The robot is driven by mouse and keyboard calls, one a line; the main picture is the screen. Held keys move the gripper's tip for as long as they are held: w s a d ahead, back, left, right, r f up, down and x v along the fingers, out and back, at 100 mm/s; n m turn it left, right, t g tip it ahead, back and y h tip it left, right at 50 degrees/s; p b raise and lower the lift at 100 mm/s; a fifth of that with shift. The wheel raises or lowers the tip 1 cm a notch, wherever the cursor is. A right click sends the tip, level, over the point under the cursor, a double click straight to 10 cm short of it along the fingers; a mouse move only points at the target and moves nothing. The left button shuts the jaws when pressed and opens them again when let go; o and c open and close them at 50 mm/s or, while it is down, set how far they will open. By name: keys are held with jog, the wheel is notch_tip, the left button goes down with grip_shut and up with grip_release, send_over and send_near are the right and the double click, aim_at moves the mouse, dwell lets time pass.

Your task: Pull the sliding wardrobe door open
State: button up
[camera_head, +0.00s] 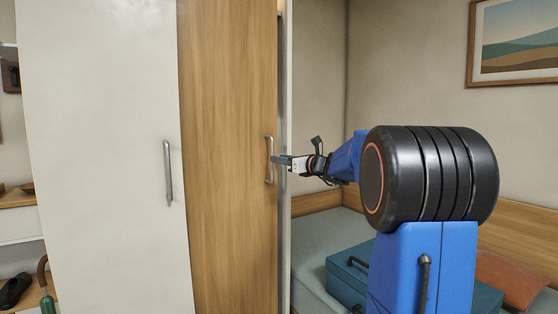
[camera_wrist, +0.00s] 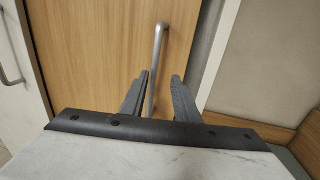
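The wardrobe front has a wood-grain door panel (camera_head: 225,120) beside a white door panel (camera_head: 95,120) to its left. The wood panel carries an upright metal bar handle (camera_head: 269,145) near its right edge. My gripper (camera_head: 275,160) is at this handle, reaching in from the right. In the wrist view the fingers (camera_wrist: 158,95) are apart, and the handle bar (camera_wrist: 158,45) runs down into the gap between them, closer to the left finger. I cannot tell whether that finger touches it. The lower end of the bar is hidden behind my gripper.
The white panel has its own bar handle (camera_head: 168,172). Right of the wardrobe's side edge is a bed (camera_head: 312,255) with a teal case (camera_head: 345,275) on it. A framed picture (camera_head: 518,42) hangs on the wall. Shelves (camera_head: 18,195) stand at the far left.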

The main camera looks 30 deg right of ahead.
jog(key=v, duration=1.6)
dwell(1.4)
jog(key=shift+r, duration=0.1)
jog(key=x, duration=1.3)
jog(key=a+x, duration=0.1)
jog(key=x, duration=0.6)
jog(key=shift+a, duration=0.1)
grip_shut()
